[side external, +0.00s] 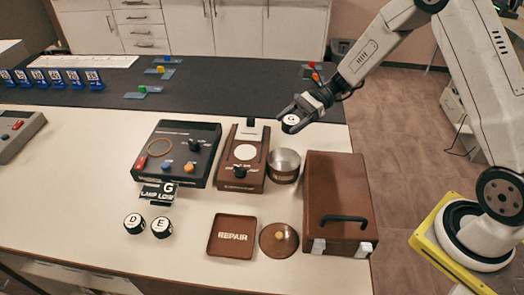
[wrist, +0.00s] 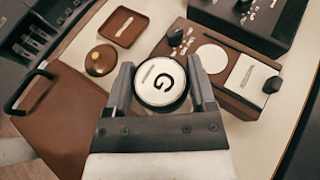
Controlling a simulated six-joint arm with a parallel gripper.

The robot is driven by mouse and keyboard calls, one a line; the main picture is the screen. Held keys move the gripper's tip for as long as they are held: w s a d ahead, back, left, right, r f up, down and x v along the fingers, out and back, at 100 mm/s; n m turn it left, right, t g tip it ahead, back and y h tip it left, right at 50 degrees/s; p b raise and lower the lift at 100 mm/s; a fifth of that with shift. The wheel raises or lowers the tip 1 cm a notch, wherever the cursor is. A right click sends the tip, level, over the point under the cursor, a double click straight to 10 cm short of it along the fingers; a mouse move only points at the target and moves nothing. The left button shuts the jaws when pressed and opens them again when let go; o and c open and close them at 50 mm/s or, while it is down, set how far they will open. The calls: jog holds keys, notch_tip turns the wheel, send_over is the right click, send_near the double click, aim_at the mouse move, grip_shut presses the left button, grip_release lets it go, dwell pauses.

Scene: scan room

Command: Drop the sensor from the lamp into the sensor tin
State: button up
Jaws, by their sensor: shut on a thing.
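My gripper (side external: 298,113) is shut on a round black sensor (side external: 291,120) with a white top. In the wrist view the sensor (wrist: 148,84) shows the letter G between my gripper's fingers (wrist: 160,78). The sensor is in the air, above the height of the tin. The open metal tin (side external: 284,172) stands on the table, below the sensor in the side view; it is hidden in the wrist view. The brown device (side external: 228,179) with a white disc and a black knob is left of the tin; I cannot tell whether it is the lamp.
A brown lid (side external: 267,250) with a knob lies in front of the tin, next to a REPAIR tray (side external: 215,250). A brown case (side external: 345,185) stands right of the tin. Sensors D (side external: 133,223) and E (side external: 161,227) sit front left, near a LAMP LOW card (side external: 160,190).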

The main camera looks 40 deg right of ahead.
jog(key=shift+w+d+f, duration=0.1)
jog(key=shift+w+d, duration=0.1)
jog(key=shift+d, duration=0.15)
jog(key=shift+f, duration=0.2)
jog(key=shift+f, duration=2.8)
jog(key=o, duration=1.3)
jog(key=shift+c, duration=0.2)
jog(key=v, duration=0.7)
jog(key=shift+d+r, duration=0.15)
jog(key=shift+d, duration=0.2)
